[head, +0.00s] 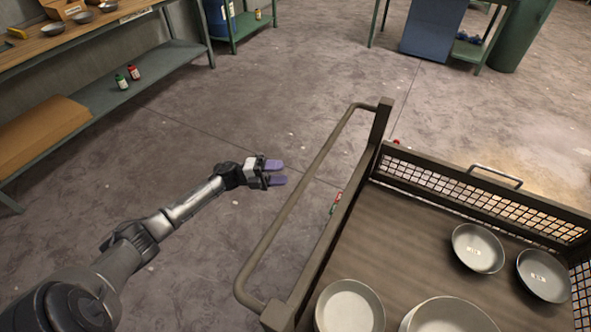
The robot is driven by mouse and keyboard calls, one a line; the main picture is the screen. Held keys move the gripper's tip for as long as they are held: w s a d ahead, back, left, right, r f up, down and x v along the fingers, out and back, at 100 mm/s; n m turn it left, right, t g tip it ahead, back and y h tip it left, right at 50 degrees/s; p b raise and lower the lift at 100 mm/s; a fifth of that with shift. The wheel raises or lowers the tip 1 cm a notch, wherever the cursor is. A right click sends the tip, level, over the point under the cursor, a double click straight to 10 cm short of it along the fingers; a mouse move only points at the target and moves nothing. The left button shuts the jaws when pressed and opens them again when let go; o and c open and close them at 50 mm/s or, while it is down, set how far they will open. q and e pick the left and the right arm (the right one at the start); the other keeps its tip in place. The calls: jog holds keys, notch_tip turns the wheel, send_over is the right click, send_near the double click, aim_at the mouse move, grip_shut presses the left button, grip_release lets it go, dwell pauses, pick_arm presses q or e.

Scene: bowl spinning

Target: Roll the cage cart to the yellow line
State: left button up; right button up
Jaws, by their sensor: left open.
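The cage cart (405,240) stands at the lower right in the head view, with a brown deck, mesh walls and a long push handle (301,190) along its left side. Several metal bowls sit on its deck, among them one at the front (349,308) and one further back (478,248). My left gripper (280,173) is open and empty, with purple fingertips pointing right. In the picture it is just left of the handle, apart from it. My right gripper is not in view. No yellow line shows.
A workbench (70,42) with bowls on top and a cardboard box (40,137) on its lower shelf runs along the left. A green table and bin (520,35) stand at the back right. The concrete floor (300,75) between is clear.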

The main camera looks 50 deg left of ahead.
pick_arm(q)
jog(key=v, duration=0.4)
dwell(0.3)
dwell(0.4)
